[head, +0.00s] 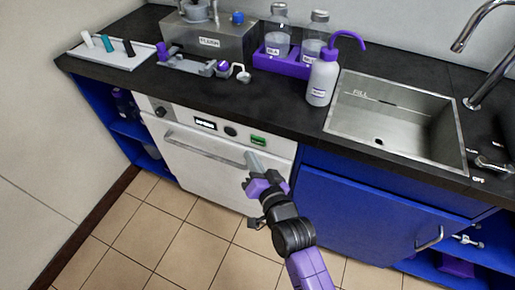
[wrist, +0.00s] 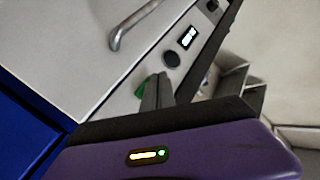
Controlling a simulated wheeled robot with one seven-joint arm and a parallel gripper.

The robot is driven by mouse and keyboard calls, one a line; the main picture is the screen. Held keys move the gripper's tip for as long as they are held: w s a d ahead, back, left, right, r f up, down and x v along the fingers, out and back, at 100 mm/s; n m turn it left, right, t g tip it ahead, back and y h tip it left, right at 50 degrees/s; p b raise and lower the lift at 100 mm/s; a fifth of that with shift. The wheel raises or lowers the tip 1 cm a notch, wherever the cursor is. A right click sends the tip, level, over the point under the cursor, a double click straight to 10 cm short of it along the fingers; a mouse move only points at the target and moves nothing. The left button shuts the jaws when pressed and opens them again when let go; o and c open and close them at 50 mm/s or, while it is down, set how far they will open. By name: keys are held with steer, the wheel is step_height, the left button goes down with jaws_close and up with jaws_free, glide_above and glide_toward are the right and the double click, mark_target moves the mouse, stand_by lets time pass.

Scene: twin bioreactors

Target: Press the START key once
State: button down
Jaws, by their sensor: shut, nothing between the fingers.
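The green key (head: 258,141), which I take for the START key, is at the right end of the white appliance's front panel (head: 180,117); its lettering is too small to read. My gripper (head: 253,160) is shut and empty, in front of the panel just below the key. In the wrist view the shut fingers (wrist: 157,88) point at the panel and hide part of the green key (wrist: 141,86). I cannot tell whether the fingertips touch it.
A dark round knob (head: 231,131) and a lit display (head: 205,124) sit left of the key. The door handle (head: 205,148) runs below. The black countertop (head: 290,117) overhangs the panel, with a wash bottle (head: 322,80) and sink (head: 395,115) on it.

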mark_target(252, 140)
steer(key=shift+w+d+b, duration=0.2)
steer(key=shift+w+b, duration=0.25)
steer(key=shift+w, duration=0.05)
steer(key=shift+w+d+b, duration=0.15)
steer(key=shift+w+b, duration=0.3)
steer(key=shift+w, duration=0.05)
stand_by(1.4)
steer(key=shift+w+d+b, duration=0.15)
steer(key=shift+w+b, duration=0.25)
steer(key=shift+b, duration=0.05)
steer(key=shift+w+d+b, duration=0.15)
steer(key=shift+w+b, duration=0.2)
steer(key=shift+w, duration=0.05)
stand_by(0.6)
stand_by(0.3)
steer(key=shift+s+a+p, duration=0.3)
steer(key=shift+s+p, duration=0.5)
steer(key=shift+p, duration=0.15)
steer(key=shift+s, duration=0.1)
